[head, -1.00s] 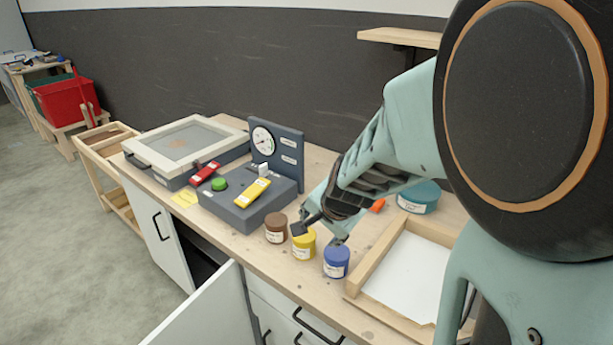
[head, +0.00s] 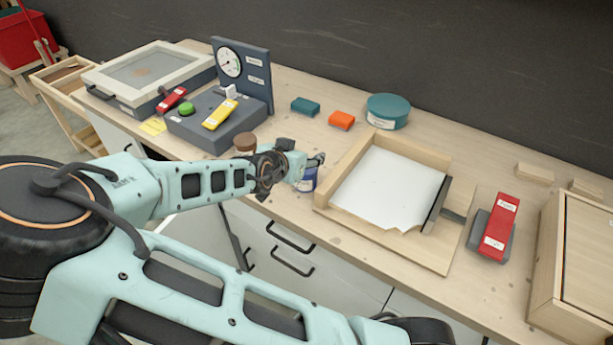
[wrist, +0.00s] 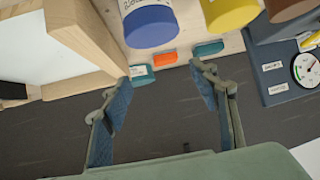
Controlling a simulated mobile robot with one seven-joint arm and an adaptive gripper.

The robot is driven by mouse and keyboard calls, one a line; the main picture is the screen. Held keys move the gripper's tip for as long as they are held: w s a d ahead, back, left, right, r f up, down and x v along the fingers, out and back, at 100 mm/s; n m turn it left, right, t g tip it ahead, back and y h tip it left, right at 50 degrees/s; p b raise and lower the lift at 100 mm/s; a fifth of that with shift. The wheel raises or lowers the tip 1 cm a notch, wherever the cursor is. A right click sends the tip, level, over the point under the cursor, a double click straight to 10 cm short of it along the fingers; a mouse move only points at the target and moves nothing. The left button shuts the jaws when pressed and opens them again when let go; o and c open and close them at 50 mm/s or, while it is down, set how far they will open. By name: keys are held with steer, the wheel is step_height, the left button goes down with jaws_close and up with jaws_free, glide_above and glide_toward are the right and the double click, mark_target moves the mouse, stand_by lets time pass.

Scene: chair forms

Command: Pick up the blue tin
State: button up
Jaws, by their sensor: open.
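The blue tin (head: 308,182) stands upright near the front edge of the wooden bench, left of the wooden frame with the white sheet. My gripper (head: 302,160) is at the tin in the head view and covers part of it. In the wrist view the blue tin (wrist: 152,27) is at the top, beyond the spread fingertips of my gripper (wrist: 163,78), with nothing between the fingers. Whether a finger touches the tin cannot be told. The yellow tin (wrist: 229,12) stands beside it and is hidden by my arm in the head view.
A brown tin (head: 245,142) stands left of my gripper. The wooden frame (head: 350,160) is close on the tin's right. An orange block (head: 341,120), a teal block (head: 305,107) and a round teal tin (head: 388,110) lie behind. A grey gauge box (head: 215,125) is further left.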

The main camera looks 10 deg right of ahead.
steer(key=shift+w+r, duration=0.15)
steer(key=shift+r, duration=0.1)
step_height(320, 180, down, 8)
steer(key=shift+b, duration=1)
steer(key=shift+w+d, duration=0.15)
steer(key=shift+w, duration=0.2)
steer(key=shift+x, duration=3.35)
steer(key=shift+r, duration=0.1)
steer(key=c, duration=1.3)
steer(key=shift+c, duration=0.7)
